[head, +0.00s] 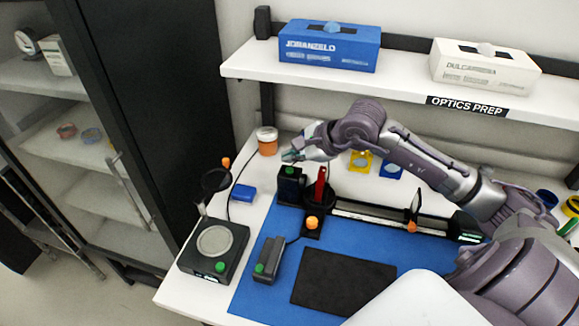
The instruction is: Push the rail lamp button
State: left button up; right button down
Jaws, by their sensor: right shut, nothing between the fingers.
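The rail lamp (291,187) is a dark box at the left end of the black optical rail (375,214). A green button (290,170) shows on its top. My right gripper (291,156) is shut and empty. Its tips are just behind and above the green button in the picture. I cannot tell whether they touch the lamp. My right arm reaches in from the right, over the back of the bench. My left gripper is not in view.
A red-handled part (320,186) stands close right of the lamp. An orange-knobbed block (312,224), a grey box with a green button (267,261) and a round-plate device (214,247) are nearer. An orange-white jar (267,140) is behind. A shelf (400,86) overhangs the back.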

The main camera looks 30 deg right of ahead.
aim_at(292, 170)
jog(key=shift+r+p, duration=0.75)
jog(key=shift+r, duration=1.8)
